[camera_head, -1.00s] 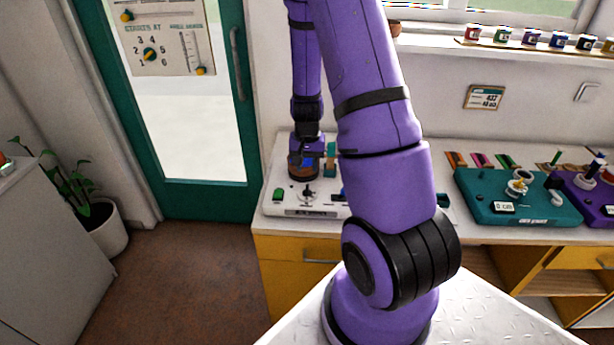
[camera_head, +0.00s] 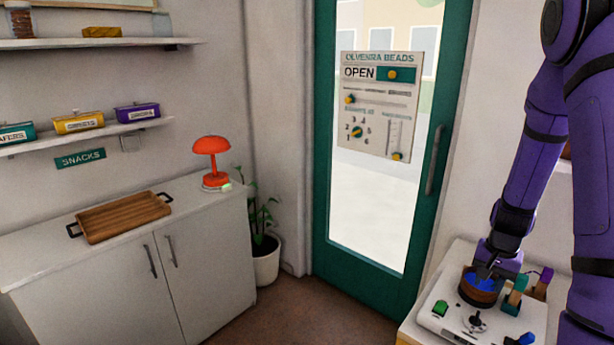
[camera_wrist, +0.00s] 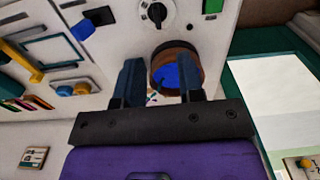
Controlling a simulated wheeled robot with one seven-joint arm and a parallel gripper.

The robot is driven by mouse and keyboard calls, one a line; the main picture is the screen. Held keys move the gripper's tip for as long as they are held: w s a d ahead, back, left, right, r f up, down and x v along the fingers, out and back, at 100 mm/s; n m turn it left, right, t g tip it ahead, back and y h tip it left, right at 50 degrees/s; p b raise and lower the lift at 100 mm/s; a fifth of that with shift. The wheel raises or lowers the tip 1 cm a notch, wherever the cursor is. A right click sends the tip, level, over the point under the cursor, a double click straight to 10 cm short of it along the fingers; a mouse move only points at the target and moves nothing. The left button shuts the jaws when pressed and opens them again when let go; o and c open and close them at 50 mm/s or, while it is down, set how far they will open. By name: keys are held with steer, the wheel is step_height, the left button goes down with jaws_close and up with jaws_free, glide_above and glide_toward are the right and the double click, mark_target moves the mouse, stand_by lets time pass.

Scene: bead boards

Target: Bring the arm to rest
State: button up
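My purple arm (camera_head: 535,130) reaches down at the right of the head view. My gripper (camera_head: 487,268) is low over a white board (camera_head: 450,325), at a round brown cup with a blue inside (camera_head: 480,290). In the wrist view my gripper (camera_wrist: 160,75) has its two dark fingers apart, with nothing clearly held between them. The round cup (camera_wrist: 178,66) shows beyond the fingers, partly behind the right one. Whether a finger touches the cup I cannot tell.
The board carries a black knob (camera_head: 474,322), a green button (camera_head: 440,308) and upright teal and purple pieces beside the cup. A door with a sign panel (camera_head: 380,105) stands behind. A white cabinet (camera_head: 200,270) with a red lamp (camera_head: 212,160) and wooden tray (camera_head: 125,217) is left.

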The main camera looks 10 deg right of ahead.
steer(key=s+a+r+n+t, duration=0.1)
steer(key=a+r+n, duration=0.1)
steer(key=a+r, duration=0.6)
steer(key=s+a+r+n+t, duration=0.2)
steer(key=a+r, duration=0.2)
steer(key=r, duration=0.7)
steer(key=s+a+r+n+t, duration=0.1)
steer(key=s+a+r+n, duration=0.1)
steer(key=s+a+r, duration=0.2)
steer(key=s+a+r+n+t, duration=0.1)
steer(key=s+a+r+n, duration=0.2)
steer(key=s+a+r, duration=0.2)
steer(key=s+r, duration=0.3)
steer(key=s, duration=0.3)
steer(key=shift+s+a+n, duration=0.25)
steer(key=shift+n, duration=0.05)
